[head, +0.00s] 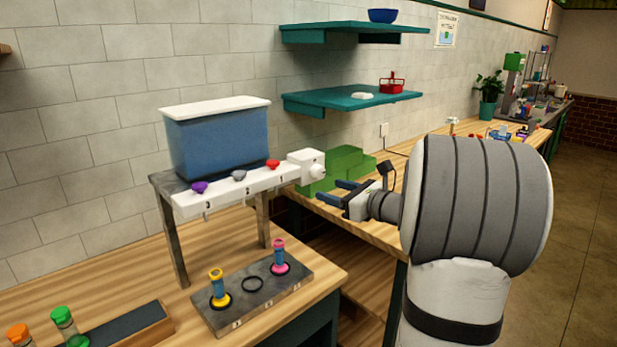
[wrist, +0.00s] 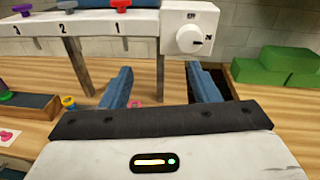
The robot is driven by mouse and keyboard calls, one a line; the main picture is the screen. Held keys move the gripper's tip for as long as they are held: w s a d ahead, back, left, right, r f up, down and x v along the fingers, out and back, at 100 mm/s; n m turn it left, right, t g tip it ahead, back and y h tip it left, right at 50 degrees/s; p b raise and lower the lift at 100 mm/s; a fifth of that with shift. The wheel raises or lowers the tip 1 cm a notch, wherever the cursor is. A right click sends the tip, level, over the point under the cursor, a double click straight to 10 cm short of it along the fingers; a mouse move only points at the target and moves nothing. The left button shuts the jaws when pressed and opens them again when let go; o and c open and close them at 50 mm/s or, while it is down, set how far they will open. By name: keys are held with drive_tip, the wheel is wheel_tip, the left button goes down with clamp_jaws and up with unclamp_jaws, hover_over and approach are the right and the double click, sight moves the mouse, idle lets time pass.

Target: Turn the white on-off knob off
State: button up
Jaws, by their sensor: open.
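The white on-off knob (wrist: 194,39) is round, with a dark pointer mark aimed to the right, on a white box (wrist: 174,15) at the right end of the tap bar. In the head view the knob (head: 317,171) faces right, toward my gripper. My gripper (head: 343,187) is open and empty, to the right of the knob and apart from it. In the wrist view my gripper's two blue fingers (wrist: 158,88) point forward, below the knob's level. The small lettering by the knob is too small to read.
A blue water tank (head: 218,138) stands on the raised bar (head: 228,191) with purple, grey and red valves. Below is a slotted plate (head: 250,300) with yellow and pink vials. Green blocks (head: 345,160) lie behind my gripper. A teal shelf (head: 330,104) is above.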

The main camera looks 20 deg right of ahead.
sight(321, 174)
drive_tip(key=w, duration=0.2)
drive_tip(key=w+d+m+t+p, duration=0.1)
drive_tip(key=w, duration=0.1)
drive_tip(key=w+m+h, duration=0.1)
drive_tip(key=w, duration=0.1)
drive_tip(key=shift+w+d+r+p, duration=0.15)
drive_tip(key=shift+w+r+p, duration=0.15)
drive_tip(key=shift+r, duration=0.1)
drive_tip(key=shift+w+a, duration=0.25)
drive_tip(key=shift+w, duration=0.4)
drive_tip(key=shift+c, duration=0.4)
drive_tip(key=shift+f, duration=0.15)
drive_tip(key=c, duration=0.9)
